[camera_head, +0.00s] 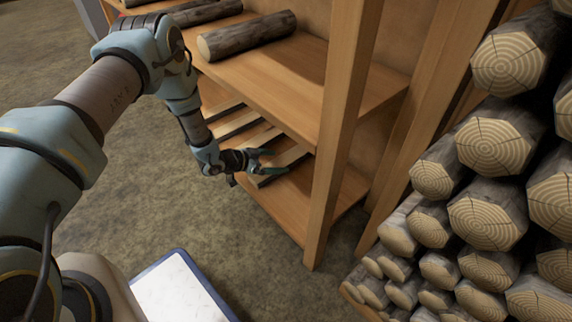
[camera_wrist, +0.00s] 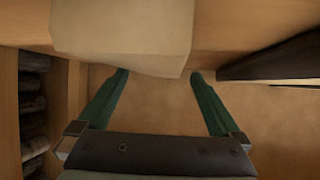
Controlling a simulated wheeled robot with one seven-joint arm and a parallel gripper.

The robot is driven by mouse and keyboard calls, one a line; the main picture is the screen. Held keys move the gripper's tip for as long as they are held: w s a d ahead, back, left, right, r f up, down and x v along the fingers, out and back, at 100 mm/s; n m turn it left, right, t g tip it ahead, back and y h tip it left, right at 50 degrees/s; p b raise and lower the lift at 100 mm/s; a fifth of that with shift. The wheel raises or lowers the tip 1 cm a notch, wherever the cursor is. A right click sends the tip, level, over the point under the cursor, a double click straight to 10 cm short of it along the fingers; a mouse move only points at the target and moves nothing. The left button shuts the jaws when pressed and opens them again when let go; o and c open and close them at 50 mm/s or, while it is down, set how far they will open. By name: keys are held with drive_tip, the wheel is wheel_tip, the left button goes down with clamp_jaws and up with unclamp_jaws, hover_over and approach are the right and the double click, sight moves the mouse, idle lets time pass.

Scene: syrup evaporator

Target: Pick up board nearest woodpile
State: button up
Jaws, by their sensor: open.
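Several boards lie side by side on the lower shelf (camera_head: 345,195) of a wooden rack in the head view. The board nearest the woodpile (camera_head: 292,157) is pale and lies closest to the rack's front post. My gripper (camera_head: 274,161) is open at this board's near end, with its green fingers pointing into the shelf. In the wrist view the board's pale end (camera_wrist: 125,35) shows at the top, and my gripper's fingertips (camera_wrist: 159,75) are spread about its width. I cannot tell whether they touch it. A darker board (camera_wrist: 265,55) lies to the right.
The woodpile (camera_head: 490,215) fills the right side, beyond the rack's upright post (camera_head: 342,110). The upper shelf (camera_head: 275,85) carries logs (camera_head: 247,35) and overhangs the boards. Open floor (camera_head: 200,190) lies in front of the rack.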

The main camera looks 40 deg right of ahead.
sight(279, 162)
drive_tip(key=b+x, duration=0.1)
drive_tip(key=x, duration=0.2)
drive_tip(key=shift+a+f, duration=0.1)
drive_tip(key=shift+f, duration=0.15)
drive_tip(key=shift+d, duration=0.35)
drive_tip(key=shift+c, duration=0.4)
clamp_jaws()
